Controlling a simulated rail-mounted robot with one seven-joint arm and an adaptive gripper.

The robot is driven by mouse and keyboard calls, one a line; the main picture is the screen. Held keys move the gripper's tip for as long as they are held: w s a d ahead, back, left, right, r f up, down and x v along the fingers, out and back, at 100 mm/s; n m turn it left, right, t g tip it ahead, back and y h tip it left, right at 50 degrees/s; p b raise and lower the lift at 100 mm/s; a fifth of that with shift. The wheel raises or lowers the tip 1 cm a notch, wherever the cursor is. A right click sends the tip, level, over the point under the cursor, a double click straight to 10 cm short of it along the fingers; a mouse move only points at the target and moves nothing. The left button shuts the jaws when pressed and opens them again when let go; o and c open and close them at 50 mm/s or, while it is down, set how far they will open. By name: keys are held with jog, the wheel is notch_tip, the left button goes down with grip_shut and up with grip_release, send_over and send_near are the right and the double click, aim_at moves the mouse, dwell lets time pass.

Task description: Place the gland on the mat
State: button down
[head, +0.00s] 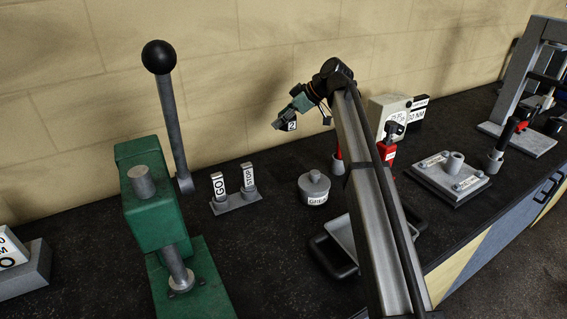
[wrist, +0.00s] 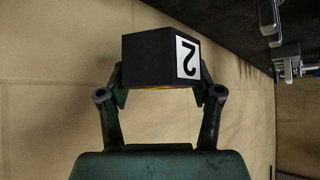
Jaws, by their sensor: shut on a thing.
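My gripper (head: 294,106) is raised above the bench in the head view. It is shut on a black block (wrist: 148,60) with a white label reading 2; the wrist view shows a finger on each side of it. The block is clear of the bench. I cannot tell for certain which thing is the gland. A short grey hollow cylinder (head: 454,163) stands on a grey plate (head: 436,179) with small labels that I cannot read. No mat can be made out for certain.
A green press (head: 152,205) with a tall black-knobbed lever stands at the left. GO and STOP tabs (head: 235,200), a lidded grey pot (head: 314,188) and a tray (head: 343,238) stand nearer the middle. A grey frame (head: 520,85) is at the far right. My arm hides part of the bench.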

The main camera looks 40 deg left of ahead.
notch_tip(320, 180, down, 17)
jog(key=p, duration=0.3)
jog(key=shift+w+r+p, duration=0.1)
jog(key=shift+r+p, duration=0.05)
jog(key=shift+p, duration=0.2)
jog(key=shift+f, duration=0.2)
jog(key=shift+c, duration=1)
grip_release()
jog(key=shift+r, duration=0.15)
jog(key=shift+b+v, duration=1.15)
jog(key=shift+v, duration=2.65)
